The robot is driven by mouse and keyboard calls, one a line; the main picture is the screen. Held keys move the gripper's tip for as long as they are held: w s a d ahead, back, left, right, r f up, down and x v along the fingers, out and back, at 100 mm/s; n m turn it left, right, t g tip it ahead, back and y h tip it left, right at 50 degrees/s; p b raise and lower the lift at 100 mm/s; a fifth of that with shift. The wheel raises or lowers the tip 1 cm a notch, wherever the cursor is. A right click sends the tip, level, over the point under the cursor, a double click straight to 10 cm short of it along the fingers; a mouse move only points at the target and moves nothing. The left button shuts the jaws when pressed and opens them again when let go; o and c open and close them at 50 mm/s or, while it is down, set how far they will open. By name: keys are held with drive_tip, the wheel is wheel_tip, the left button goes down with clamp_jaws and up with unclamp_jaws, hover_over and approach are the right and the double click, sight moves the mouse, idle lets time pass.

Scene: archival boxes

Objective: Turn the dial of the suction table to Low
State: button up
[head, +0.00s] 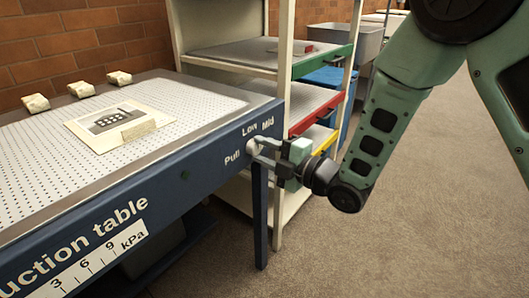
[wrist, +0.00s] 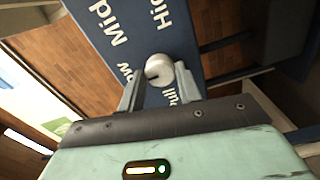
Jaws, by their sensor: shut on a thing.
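The dial (head: 252,147) of the suction table is a small pale round knob on the blue front panel. The words Pull, Low and Mid are printed around it. My gripper (head: 262,149) reaches it from the right and is shut on it. In the wrist view the dial (wrist: 160,69) sits between the two fingertips (wrist: 159,80). A dark mark shows on the left of its face, on the side of the partly hidden Low label (wrist: 126,74); its exact setting is hard to tell. Mid and part of High also show there.
The suction table (head: 190,112) has a perforated top with a flat printed card (head: 119,119) and several small cream weights (head: 80,89). A shelf rack (head: 287,80) with coloured drawer edges stands close behind my gripper. Floor at the right (head: 430,215) is clear.

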drive_tip(key=o, duration=1)
drive_tip(key=p+v, duration=0.8)
drive_tip(key=v, duration=0.9)
drive_tip(key=shift+s+d+p, duration=0.2)
drive_tip(key=shift+p, duration=0.15)
drive_tip(key=shift+f, duration=0.1)
